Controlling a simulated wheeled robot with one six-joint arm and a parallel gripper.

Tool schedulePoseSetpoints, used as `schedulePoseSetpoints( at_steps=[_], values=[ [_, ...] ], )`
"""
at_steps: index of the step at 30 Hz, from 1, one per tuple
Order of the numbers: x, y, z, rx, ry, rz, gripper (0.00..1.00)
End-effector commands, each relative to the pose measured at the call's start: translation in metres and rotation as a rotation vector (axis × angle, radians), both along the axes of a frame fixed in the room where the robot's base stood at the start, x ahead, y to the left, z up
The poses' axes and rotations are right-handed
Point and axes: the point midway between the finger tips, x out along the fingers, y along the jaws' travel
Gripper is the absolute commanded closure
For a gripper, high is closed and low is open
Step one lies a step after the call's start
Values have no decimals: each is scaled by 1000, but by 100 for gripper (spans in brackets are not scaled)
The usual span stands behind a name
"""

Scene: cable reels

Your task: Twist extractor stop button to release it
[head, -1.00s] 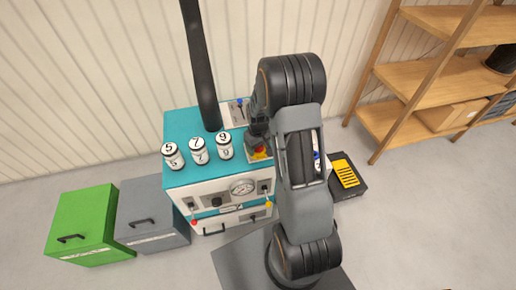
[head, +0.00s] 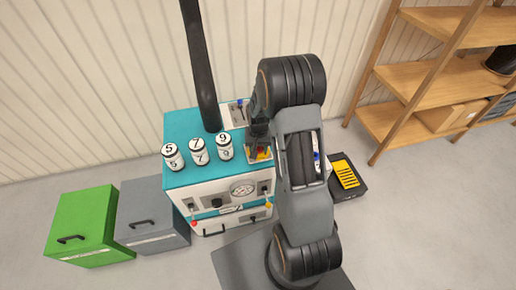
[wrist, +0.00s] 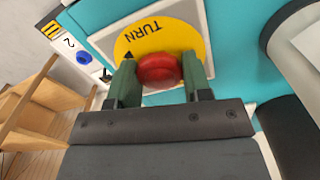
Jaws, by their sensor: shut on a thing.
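The red stop button (wrist: 159,70) sits on a round yellow plate (wrist: 160,36) marked "TURN" in the wrist view. My gripper (wrist: 161,78) is shut on the button, with one green-tipped finger against each side of it. In the head view, my gripper (head: 258,143) is at the right side of the teal-topped extractor cabinet (head: 183,122). There only a little of the yellow plate (head: 262,154) shows, and the arm hides much of the rest.
Several numbered canisters (head: 198,150) stand on the cabinet left of my gripper. A thick black pipe (head: 201,70) rises behind them. Green (head: 85,222) and grey (head: 150,212) drawer boxes are at left, a wooden shelf (head: 440,75) at right.

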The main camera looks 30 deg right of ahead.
Motion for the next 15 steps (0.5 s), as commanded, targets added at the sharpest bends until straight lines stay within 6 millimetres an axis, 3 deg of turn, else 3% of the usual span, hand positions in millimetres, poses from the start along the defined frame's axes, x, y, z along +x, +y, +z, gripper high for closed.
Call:
schedulePoseSetpoints(
  at_steps=[15],
  values=[
    [-1,0,6,1,2,5,68]
  ],
)
